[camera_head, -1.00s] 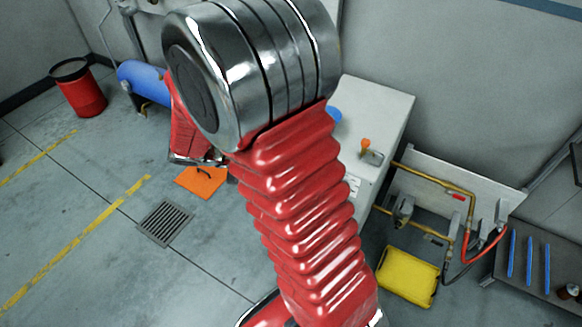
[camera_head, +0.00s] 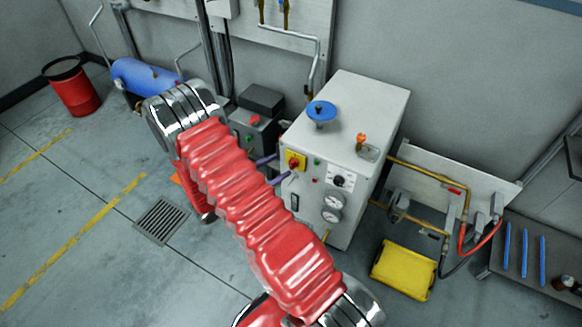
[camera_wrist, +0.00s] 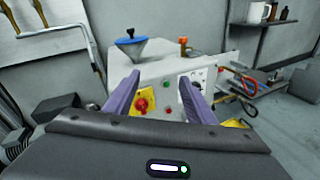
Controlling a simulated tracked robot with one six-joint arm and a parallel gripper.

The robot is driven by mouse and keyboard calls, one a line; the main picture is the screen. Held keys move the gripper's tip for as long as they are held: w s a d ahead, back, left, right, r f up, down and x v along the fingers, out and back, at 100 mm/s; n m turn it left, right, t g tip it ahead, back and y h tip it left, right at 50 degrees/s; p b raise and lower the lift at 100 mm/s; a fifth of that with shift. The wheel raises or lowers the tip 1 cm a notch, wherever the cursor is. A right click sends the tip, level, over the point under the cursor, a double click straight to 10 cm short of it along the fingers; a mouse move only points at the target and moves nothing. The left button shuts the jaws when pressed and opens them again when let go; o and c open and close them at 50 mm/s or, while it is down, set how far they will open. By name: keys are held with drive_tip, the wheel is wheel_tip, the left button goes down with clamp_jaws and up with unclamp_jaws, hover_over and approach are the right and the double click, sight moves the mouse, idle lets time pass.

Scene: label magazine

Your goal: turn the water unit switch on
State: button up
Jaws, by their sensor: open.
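A white cabinet unit (camera_head: 345,125) stands at the wall, right of centre in the head view. Its front has a yellow plate with a red rotary switch (camera_head: 294,160), which also shows in the wrist view (camera_wrist: 141,105). I cannot read the switch's position. Beside it are small green and red lamps, a black-and-white dial (camera_head: 341,181) and gauges (camera_head: 332,207). My gripper (camera_head: 284,164) has purple fingers, open and empty, pointing at the front panel. In the wrist view (camera_wrist: 160,78) the switch lies between the fingers, nearer the left one. I cannot tell if they touch it.
Open floor lies at the left, with a drain grate (camera_head: 162,221).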

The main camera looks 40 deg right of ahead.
sight(291, 166)
wheel_tip(291, 166, down, 14)
drive_tip(key=w+a+n+t, duration=0.1)
drive_tip(key=n+t, duration=0.5)
drive_tip(key=shift+w+a+n, duration=0.2)
drive_tip(key=shift+w+n, duration=0.1)
drive_tip(key=shift+n, duration=0.1)
drive_tip(key=x, duration=1.3)
drive_tip(key=shift+w+d, duration=0.15)
drive_tip(key=shift+d, duration=0.2)
drive_tip(key=shift+c, duration=0.5)
drive_tip(key=shift+w, duration=0.1)
drive_tip(key=c, duration=0.9)
